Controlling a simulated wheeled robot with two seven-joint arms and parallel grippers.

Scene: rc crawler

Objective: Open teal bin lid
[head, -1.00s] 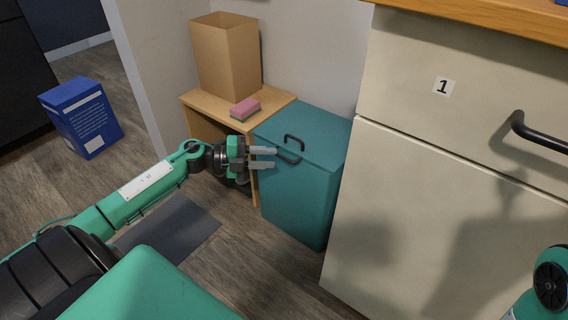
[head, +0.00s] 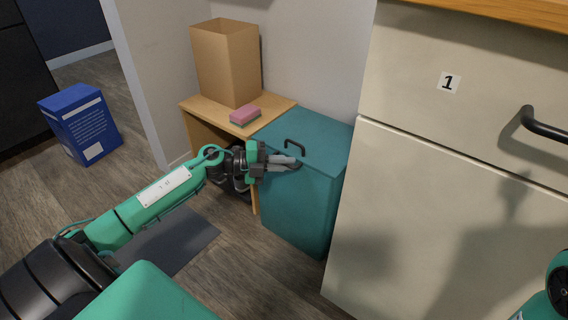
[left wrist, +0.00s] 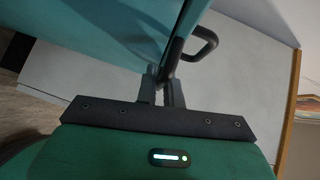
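The teal bin (head: 295,210) stands on the floor between the wooden shelf and the cream cabinet. Its lid (head: 322,143) looks closed. My right gripper is out of view.
The cream cabinet (head: 420,220) stands close at the bin's right. On the left, a low wooden shelf (head: 275,104) holds a cardboard box (head: 226,65) and a pink-green sponge (head: 245,115). A blue box (head: 82,122) stands on the floor at far left.

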